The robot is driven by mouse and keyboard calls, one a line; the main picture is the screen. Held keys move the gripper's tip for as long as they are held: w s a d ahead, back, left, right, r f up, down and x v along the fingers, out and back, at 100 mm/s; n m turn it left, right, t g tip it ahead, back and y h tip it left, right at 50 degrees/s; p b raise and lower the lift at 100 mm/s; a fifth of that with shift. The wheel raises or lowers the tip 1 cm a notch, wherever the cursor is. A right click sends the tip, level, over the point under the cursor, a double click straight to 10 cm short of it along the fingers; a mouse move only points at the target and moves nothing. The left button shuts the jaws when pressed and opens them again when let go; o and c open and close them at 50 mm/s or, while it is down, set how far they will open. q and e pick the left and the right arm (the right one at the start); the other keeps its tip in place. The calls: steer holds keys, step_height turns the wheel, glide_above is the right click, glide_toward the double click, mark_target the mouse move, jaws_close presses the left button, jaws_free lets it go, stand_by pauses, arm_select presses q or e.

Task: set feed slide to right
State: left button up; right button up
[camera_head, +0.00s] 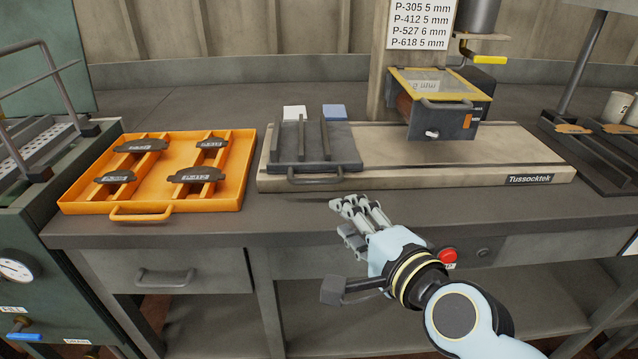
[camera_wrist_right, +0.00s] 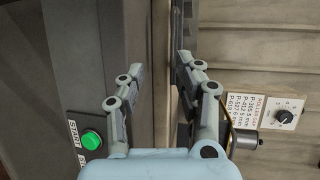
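The feed slide (camera_head: 340,150) is a dark grey plate with upright ribs. It sits at the left end of the beige machine base (camera_head: 540,160) marked Tussocktek. Its bar handle (camera_head: 315,180) faces the front. My right gripper (camera_head: 348,215) is in front of the bench edge, below and a little right of the handle, apart from it. In the right wrist view its two fingers (camera_wrist_right: 160,75) are spread with nothing between them. My left gripper is in neither view.
An orange tray (camera_head: 150,208) with several dark brake shoes lies left of the base. A press head (camera_head: 440,105) with a yellow frame stands over the base's right part. The base between is clear. A red button (camera_head: 447,255) is on the bench front.

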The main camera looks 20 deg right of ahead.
mark_target(317, 183)
steer(key=x, duration=0.3)
steer(key=r+x, duration=0.1)
steer(key=x, duration=0.2)
steer(key=r+x, duration=0.1)
steer(key=x, duration=0.2)
steer(key=shift+w+a, duration=0.1)
steer(key=shift+w, duration=0.8)
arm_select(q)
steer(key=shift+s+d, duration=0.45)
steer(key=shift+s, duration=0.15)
arm_select(e)
steer(key=shift+f, duration=0.1)
jaws_close()
